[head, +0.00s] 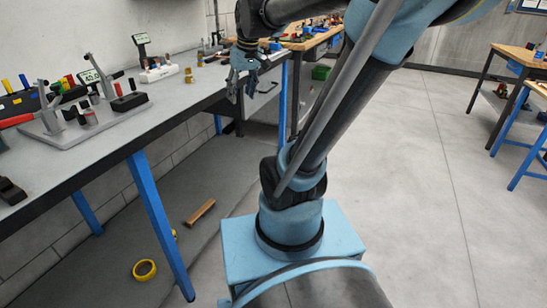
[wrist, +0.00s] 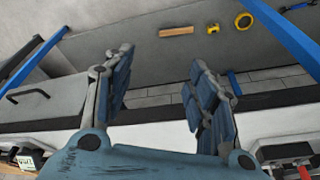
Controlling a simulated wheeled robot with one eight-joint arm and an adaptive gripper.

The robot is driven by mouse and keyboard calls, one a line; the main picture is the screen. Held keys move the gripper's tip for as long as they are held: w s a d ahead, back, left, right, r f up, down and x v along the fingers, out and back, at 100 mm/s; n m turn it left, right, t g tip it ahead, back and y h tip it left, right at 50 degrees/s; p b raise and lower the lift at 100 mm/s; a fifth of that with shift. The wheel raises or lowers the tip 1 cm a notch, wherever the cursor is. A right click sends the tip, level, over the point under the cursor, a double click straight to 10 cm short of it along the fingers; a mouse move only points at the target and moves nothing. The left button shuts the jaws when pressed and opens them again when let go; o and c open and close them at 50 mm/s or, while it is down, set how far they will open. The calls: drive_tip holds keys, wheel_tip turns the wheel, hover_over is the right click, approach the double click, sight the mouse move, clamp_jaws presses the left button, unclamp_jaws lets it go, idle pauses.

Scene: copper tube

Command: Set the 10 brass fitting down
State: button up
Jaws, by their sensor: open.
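My gripper (head: 247,75) is at the right edge of the workbench (head: 190,108) in the head view. In the wrist view its fingers (wrist: 163,75) are spread wide, with nothing between them. A small brass-coloured piece (head: 188,75) stands on the bench, left of my gripper and apart from it. Another brass-coloured piece (head: 200,60) is just behind it. Both are too small for me to tell which one is the 10 fitting.
A white rack (head: 158,73) and a grey fixture with a red handle (head: 75,124) stand on the bench. A blue bench leg (head: 160,225) stands nearby. The floor to the right is open.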

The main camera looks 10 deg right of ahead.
drive_tip(key=s+d+f+m, duration=0.2)
drive_tip(key=s+d+f, duration=0.1)
drive_tip(key=s+f, duration=0.5)
drive_tip(key=s+d+f+m+h, duration=0.1)
drive_tip(key=s+d+f, duration=0.3)
drive_tip(key=s+f, duration=0.4)
drive_tip(key=shift+s+f+m, duration=0.3)
drive_tip(key=shift+f+m, duration=0.1)
drive_tip(key=shift+m, duration=0.4)
drive_tip(key=shift+w+f, duration=0.2)
drive_tip(key=shift+w, duration=0.3)
